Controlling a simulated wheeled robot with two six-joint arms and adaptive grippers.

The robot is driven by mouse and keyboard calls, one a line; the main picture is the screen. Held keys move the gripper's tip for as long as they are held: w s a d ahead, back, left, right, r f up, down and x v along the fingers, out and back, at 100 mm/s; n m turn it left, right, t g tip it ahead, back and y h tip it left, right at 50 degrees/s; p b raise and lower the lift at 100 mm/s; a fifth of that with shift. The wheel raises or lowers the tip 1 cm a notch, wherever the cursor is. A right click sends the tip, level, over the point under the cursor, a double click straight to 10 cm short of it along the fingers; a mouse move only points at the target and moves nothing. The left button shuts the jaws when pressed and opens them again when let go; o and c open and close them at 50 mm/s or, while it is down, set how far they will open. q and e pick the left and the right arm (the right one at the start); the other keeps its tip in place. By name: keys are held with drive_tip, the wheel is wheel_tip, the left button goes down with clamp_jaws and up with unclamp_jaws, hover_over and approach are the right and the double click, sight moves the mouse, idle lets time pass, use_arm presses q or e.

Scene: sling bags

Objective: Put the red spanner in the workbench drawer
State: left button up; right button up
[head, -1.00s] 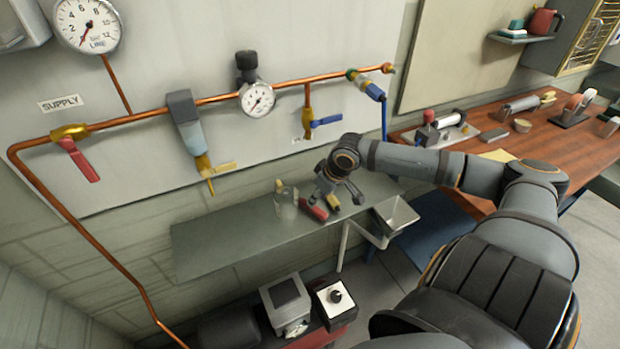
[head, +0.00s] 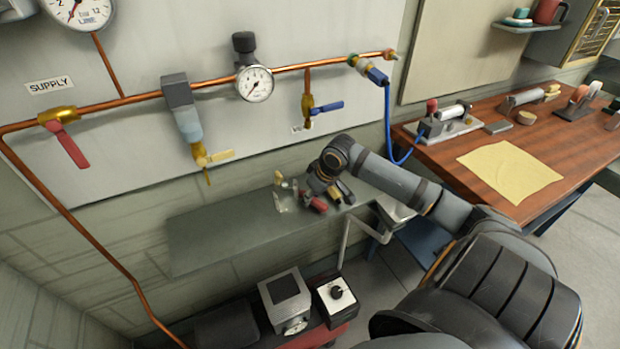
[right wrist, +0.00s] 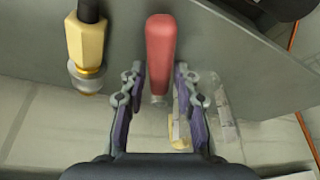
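A red-handled tool (head: 319,204) lies on a narrow grey shelf (head: 215,240) under the pipe board. In the right wrist view its red handle (right wrist: 160,50) lies between my finger lines, with a short metal part at its near end; a spanner head cannot be made out. My right gripper (head: 322,190) is low over the shelf at this tool. In the right wrist view my right gripper (right wrist: 160,85) is open, one finger on each side of the handle with gaps. The wooden workbench (head: 540,135) is at right; no drawer front can be made out. My left gripper is out of view.
A clear jar (head: 284,196) stands close left of the tool. A brass fitting with a black stem (right wrist: 87,45) lies on its other side. A grey funnel-like tray (head: 395,212) is by the shelf's right end. A blue hose (head: 390,130) hangs behind my arm.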

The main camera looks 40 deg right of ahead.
clamp_jaws()
drive_tip(key=shift+r, duration=0.1)
